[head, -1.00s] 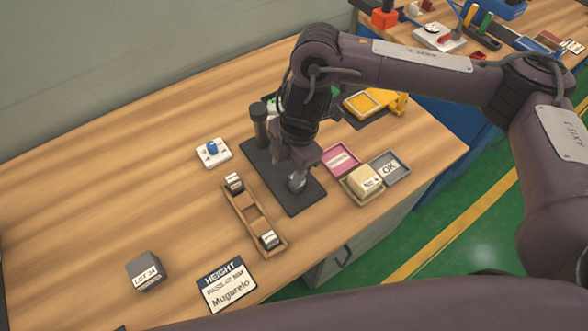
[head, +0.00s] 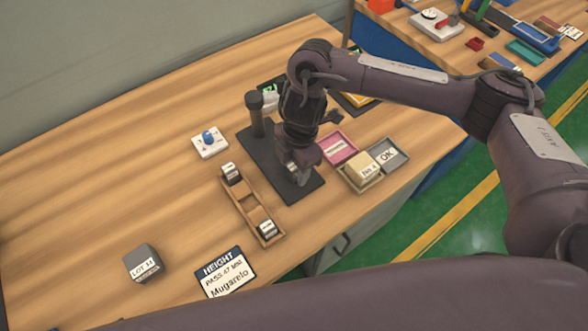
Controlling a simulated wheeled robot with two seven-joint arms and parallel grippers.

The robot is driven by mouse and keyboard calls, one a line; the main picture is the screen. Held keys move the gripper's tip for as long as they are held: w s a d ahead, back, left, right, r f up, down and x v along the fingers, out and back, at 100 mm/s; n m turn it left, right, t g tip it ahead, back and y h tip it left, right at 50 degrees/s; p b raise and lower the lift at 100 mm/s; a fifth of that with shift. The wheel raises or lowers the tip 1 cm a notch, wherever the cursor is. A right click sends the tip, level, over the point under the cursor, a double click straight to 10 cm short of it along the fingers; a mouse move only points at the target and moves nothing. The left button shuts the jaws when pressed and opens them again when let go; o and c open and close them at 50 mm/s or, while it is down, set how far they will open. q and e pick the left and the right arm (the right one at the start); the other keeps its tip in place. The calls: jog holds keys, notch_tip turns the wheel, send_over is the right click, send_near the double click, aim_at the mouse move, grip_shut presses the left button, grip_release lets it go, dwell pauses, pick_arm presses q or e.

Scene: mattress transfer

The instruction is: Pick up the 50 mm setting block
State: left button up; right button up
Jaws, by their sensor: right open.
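A long wooden rack (head: 243,198) lies on the bench and holds two small dark blocks with white labels. One block (head: 231,173) sits in its far end and the other block (head: 266,230) in its near end. The compartments between them look empty. The labels are too small to read, so I cannot tell which is 50 mm. My right gripper (head: 297,175) is open and points down over the dark base plate (head: 290,193), to the right of the rack. Its fingers are partly hidden by the wrist. My left gripper is not in view.
A dark post (head: 255,113) stands on the plate's far side. A pink tray (head: 338,148), a beige tray holding a block (head: 364,170) and a grey OK tray (head: 387,156) lie right. A blue-knobbed box (head: 209,141), LOT block (head: 143,263) and HEIGHT card (head: 226,273) lie left.

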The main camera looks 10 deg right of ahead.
jog(key=shift+c, duration=0.3)
grip_shut()
jog(key=shift+r, duration=0.1)
